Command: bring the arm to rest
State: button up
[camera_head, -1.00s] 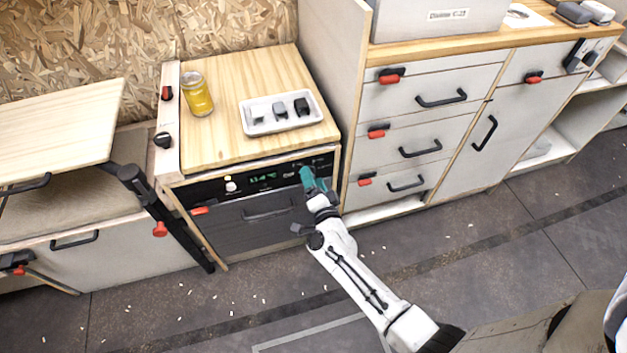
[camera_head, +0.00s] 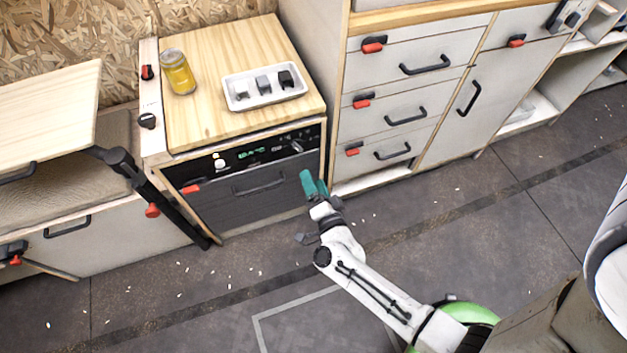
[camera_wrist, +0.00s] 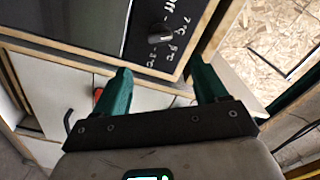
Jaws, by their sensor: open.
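My gripper (camera_head: 314,184) has teal fingers and is at the end of my white arm, in front of the dark oven-like appliance (camera_head: 255,190). In the wrist view my gripper (camera_wrist: 162,88) shows its two fingers spread apart with nothing between them. Beyond the fingers, the wrist view shows the control panel (camera_wrist: 180,58) with a black knob (camera_wrist: 160,33) and white markings. My fingers look apart from the panel. My arm reaches up and left from the lower right of the head view.
A wooden counter (camera_head: 215,50) holds a yellow jar (camera_head: 178,72) and a white tray (camera_head: 245,103) with several small blocks. Drawers with black handles (camera_head: 405,117) stand to the right. A tilted board (camera_head: 45,110) is at the left. The speckled floor (camera_head: 440,215) is open.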

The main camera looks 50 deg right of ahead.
dwell(0.4)
jog(key=w+a+r+n+g+y+p, duration=0.1)
jog(key=a+r+n+g+y+p, duration=0.2)
jog(key=a+n+y, duration=0.35)
jog(key=a+r+n+g+y+p, duration=0.1)
jog(key=a+r+n+y+p, duration=0.2)
jog(key=a+r+n+y, duration=0.4)
jog(key=s+d+r+n+g+h+p, duration=0.2)
jog(key=s+r+g, duration=0.2)
jog(key=s, duration=0.5)
jog(key=s+d+r+n+g+h+p, duration=0.1)
jog(key=s+d+r+n+g+p, duration=0.1)
jog(key=s+g, duration=0.4)
jog(key=s+r+n+p, duration=0.1)
jog(key=s+r, duration=0.1)
jog(key=s, duration=0.1)
jog(key=shift+d+h, duration=0.3)
jog(key=shift+h, duration=0.05)
jog(key=shift+o, duration=0.2)
jog(key=shift+w, duration=0.1)
